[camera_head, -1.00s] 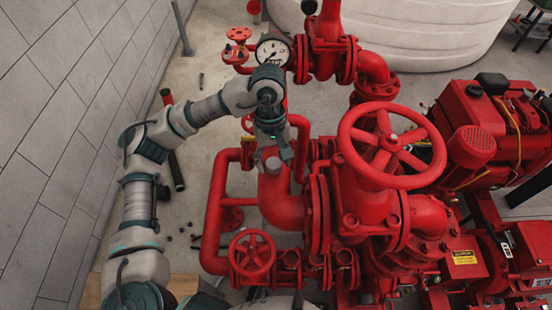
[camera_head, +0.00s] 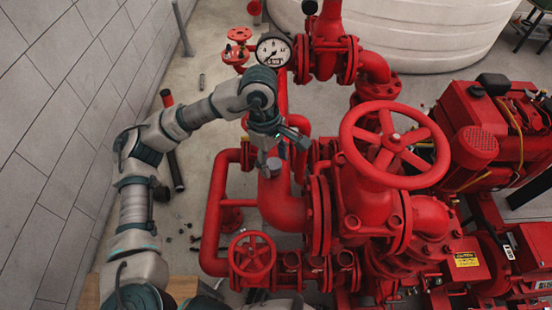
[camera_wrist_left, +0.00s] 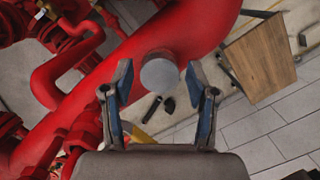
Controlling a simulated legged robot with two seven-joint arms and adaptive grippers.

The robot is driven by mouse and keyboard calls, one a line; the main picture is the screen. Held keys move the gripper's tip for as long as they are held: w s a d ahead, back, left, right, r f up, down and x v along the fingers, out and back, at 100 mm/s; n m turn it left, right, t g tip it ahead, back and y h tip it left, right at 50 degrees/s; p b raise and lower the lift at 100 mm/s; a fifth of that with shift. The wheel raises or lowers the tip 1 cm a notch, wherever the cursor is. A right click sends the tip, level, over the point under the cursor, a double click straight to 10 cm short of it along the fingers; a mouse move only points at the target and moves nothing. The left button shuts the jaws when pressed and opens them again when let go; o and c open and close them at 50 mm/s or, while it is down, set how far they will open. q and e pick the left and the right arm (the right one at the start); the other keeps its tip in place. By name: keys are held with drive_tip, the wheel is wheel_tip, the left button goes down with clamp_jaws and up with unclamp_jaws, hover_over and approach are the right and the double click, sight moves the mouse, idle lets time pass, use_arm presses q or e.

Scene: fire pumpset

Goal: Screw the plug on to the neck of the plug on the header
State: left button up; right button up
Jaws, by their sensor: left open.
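The plug shows as a round grey disc (camera_wrist_left: 160,73) on top of the neck (camera_wrist_left: 155,52) of the red header pipe in the left wrist view. In the head view its grey top (camera_head: 273,163) is on the upright end of the thick red pipe (camera_head: 283,203). My left gripper (camera_head: 265,153) is just above and beside this end. In the wrist view its two fingers (camera_wrist_left: 160,78) are spread apart on either side of the disc, with a gap on each side. Whether the plug is seated on the thread cannot be told. My right gripper is not in view.
A large red handwheel (camera_head: 393,146) and valve body stand to the right. A pressure gauge (camera_head: 273,50) is behind my left arm. A smaller handwheel (camera_head: 252,254) is in front. Open floor and a tiled wall (camera_head: 45,130) lie to the left.

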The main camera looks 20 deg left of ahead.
use_arm(q)
clamp_jaws()
drive_tip(key=m+b, duration=0.1)
drive_tip(key=m, duration=0.2)
drive_tip(key=shift+f+g, duration=0.15)
drive_tip(key=shift+g, duration=0.15)
drive_tip(key=shift+m, duration=0.8)
drive_tip(key=shift+r+m+y, duration=0.2)
drive_tip(key=shift+m+y, duration=0.1)
drive_tip(key=shift+m, duration=0.1)
drive_tip(key=shift+o, duration=1.1)
unclamp_jaws()
